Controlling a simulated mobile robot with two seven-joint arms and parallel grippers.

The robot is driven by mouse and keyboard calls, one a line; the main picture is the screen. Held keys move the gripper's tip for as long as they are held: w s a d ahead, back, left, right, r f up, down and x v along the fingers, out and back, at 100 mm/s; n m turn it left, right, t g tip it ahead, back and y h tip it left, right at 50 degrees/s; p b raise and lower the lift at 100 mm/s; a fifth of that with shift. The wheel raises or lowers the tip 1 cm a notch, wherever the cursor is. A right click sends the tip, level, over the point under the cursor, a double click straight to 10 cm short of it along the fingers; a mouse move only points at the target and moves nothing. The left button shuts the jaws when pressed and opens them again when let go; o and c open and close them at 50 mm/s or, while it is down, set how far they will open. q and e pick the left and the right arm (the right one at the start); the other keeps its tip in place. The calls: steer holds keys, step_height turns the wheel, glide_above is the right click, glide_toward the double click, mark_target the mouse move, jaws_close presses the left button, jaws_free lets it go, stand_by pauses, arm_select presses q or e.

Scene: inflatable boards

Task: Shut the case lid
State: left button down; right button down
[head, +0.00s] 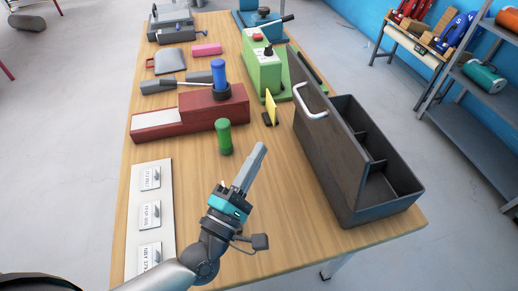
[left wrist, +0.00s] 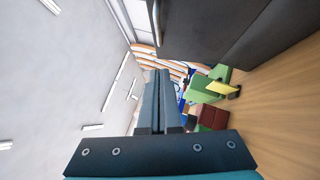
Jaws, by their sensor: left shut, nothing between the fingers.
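The case (head: 405,195) is a dark grey-brown box with inner compartments, standing at the right side of the wooden table. Its lid (head: 325,140) stands upright along the box's left side, so the case is open. A pale handle (head: 311,102) is on the lid's left face. My left gripper (head: 260,148) is shut and empty, left of the lid and apart from it, pointing up the table. In the left wrist view the shut fingers (left wrist: 160,75) show, with the dark lid (left wrist: 215,28) at the upper right. My right gripper is not in view.
A green cylinder (head: 224,137) stands just left of my gripper. A dark red block (head: 200,112), a yellow piece (head: 270,106) and a green machine (head: 262,72) are farther back. A white panel with labels (head: 150,210) lies at the left edge. Metal shelving (head: 465,85) stands beyond the table.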

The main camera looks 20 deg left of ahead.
arm_select(q)
steer(key=w+d+r+p, duration=0.2)
steer(key=w+d+r, duration=0.1)
steer(key=w, duration=0.5)
steer(key=shift+w+d+r, duration=0.25)
steer(key=shift+d, duration=0.6)
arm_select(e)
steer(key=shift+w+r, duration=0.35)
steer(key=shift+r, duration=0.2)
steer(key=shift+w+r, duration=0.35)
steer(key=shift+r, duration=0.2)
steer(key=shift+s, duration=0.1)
